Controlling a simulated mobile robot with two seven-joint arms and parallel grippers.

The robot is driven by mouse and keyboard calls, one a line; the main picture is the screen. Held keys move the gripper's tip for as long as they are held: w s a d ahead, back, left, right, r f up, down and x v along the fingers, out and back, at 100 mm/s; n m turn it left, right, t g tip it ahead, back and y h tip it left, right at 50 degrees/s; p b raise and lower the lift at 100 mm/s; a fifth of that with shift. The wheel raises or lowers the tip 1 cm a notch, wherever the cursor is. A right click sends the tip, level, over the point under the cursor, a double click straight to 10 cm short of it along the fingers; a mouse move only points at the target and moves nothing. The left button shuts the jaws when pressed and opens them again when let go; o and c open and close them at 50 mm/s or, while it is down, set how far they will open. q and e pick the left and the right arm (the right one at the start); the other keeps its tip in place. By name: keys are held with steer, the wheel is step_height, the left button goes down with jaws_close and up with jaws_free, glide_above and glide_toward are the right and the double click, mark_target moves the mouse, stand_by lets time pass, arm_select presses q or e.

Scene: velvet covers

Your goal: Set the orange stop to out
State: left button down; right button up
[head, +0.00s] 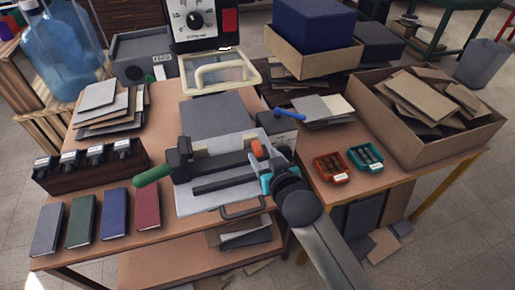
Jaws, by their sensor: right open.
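The orange stop (258,148) is a small block on the right end of a dark bar across the grey board press (185,204) in the middle of the table. My right gripper (259,172) comes in from the lower right. Its teal and light-blue fingers are open, just in front of the orange stop in the picture. I cannot tell whether a finger touches the stop; no grip on it shows. The gripper hides part of the bar's right end. My left gripper is not in view.
A green handle (153,175) sticks out at the press's left, and a blue handle (290,113) behind its right. Orange (331,181) and teal (352,158) trays and a cardboard box (430,150) stand right. Several closed books (115,212) lie at front left.

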mark_target(258, 148)
steer(key=b+x, duration=0.1)
steer(key=x, duration=0.5)
steer(key=shift+w+a+f, duration=0.1)
steer(key=shift+w+f, duration=0.05)
steer(key=shift+w, duration=0.05)
steer(key=shift+c, duration=0.2)
jaws_close()
stand_by(1.1)
